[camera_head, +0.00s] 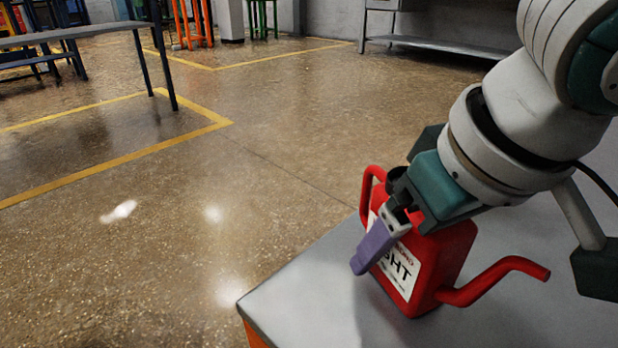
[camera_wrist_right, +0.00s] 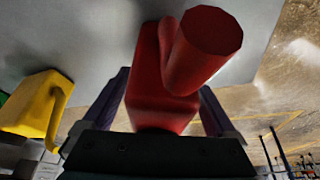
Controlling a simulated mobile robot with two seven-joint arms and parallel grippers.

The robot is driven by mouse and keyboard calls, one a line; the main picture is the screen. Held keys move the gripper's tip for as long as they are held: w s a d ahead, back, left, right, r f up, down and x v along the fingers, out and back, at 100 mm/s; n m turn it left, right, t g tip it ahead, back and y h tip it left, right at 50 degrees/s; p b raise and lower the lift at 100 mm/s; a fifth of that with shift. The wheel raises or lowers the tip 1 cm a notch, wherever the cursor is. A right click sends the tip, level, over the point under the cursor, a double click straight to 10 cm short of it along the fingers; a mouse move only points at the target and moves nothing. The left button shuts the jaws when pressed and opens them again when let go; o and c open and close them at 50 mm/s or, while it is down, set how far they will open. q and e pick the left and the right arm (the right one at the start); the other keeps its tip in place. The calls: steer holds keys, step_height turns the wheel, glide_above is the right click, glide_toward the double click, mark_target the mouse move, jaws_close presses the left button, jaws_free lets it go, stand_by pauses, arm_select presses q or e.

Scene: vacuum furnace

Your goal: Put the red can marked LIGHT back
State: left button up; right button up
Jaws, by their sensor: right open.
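The red can (camera_head: 446,253) stands upright on the grey table top near its left corner. Its white label (camera_head: 400,264) faces the front left and shows "GHT", the rest covered. A loop handle is on its left and a spout sticks out right. My right gripper (camera_head: 388,245) is open, tilted down over the can from above. One purple finger lies in front of the label; the other is hidden in the head view. In the right wrist view the red can (camera_wrist_right: 165,85) is between the two purple fingers; contact cannot be told. My left gripper is not in view.
The grey table (camera_head: 325,275) ends at the left, with open floor beyond. In the right wrist view a yellow can (camera_wrist_right: 38,103) stands to the left, with a green thing (camera_wrist_right: 5,97) behind it. A dark bench (camera_head: 70,32) and a metal shelf (camera_head: 440,45) stand far back.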

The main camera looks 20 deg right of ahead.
mark_target(458, 232)
steer(key=p+v, duration=0.8)
steer(key=v, duration=0.3)
steer(key=shift+r+p, duration=0.2)
steer(key=shift+p, duration=0.1)
steer(key=shift+s+r, duration=0.25)
steer(key=shift+r, duration=0.1)
